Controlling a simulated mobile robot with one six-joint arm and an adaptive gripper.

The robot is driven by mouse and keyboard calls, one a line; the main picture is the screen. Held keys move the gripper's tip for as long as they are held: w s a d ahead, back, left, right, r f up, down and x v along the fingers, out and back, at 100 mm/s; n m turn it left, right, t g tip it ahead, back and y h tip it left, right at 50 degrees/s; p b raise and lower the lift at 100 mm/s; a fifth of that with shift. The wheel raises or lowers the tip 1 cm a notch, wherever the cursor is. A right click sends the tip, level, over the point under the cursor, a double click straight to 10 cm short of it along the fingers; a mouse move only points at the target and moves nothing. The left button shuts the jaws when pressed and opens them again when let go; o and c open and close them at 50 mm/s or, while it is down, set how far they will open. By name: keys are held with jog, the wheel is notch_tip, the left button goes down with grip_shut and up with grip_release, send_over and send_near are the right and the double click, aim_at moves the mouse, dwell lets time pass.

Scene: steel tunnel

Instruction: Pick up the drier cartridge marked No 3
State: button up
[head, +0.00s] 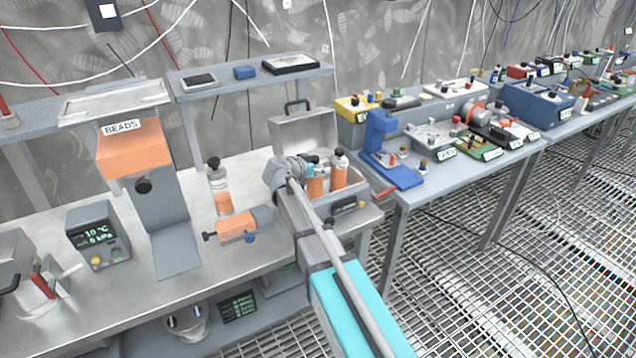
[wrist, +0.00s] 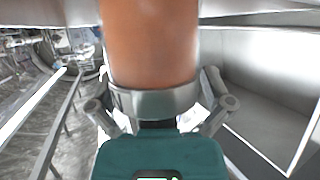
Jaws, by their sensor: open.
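Two cartridges with orange bodies stand upright in an open grey case (head: 296,130): a left one (head: 315,187) and a right one (head: 339,172) with a black knob. A third cartridge (head: 221,197) stands on the bench left of the case. No number is readable on any of them. My gripper (head: 308,168) is at the case, next to the left cartridge, partly hidden by my arm. In the wrist view, an orange cartridge (wrist: 152,45) with a grey metal collar fills the space between the open fingers of my gripper (wrist: 157,85). I cannot tell whether the fingers touch it.
The case wall (wrist: 265,75) is close on the right in the wrist view. An orange-bodied fixture (head: 237,230) lies left of my arm. A BEADS hopper (head: 135,150) and a display box (head: 98,235) stand further left. Bare bench shows between them.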

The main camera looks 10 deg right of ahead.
jog(key=c, duration=1.1)
jog(key=shift+r, duration=0.2)
notch_tip(320, 180, up, 2)
jog(key=p, duration=0.2)
jog(key=shift+r+p, duration=0.1)
jog(key=shift+p, duration=0.2)
jog(key=s+a+r+p, duration=0.3)
jog(key=s+r+p, duration=0.7)
jog(key=s, duration=0.3)
jog(key=shift+s+a+r, duration=0.2)
jog(key=shift+s+a, duration=0.05)
jog(key=shift+a, duration=0.05)
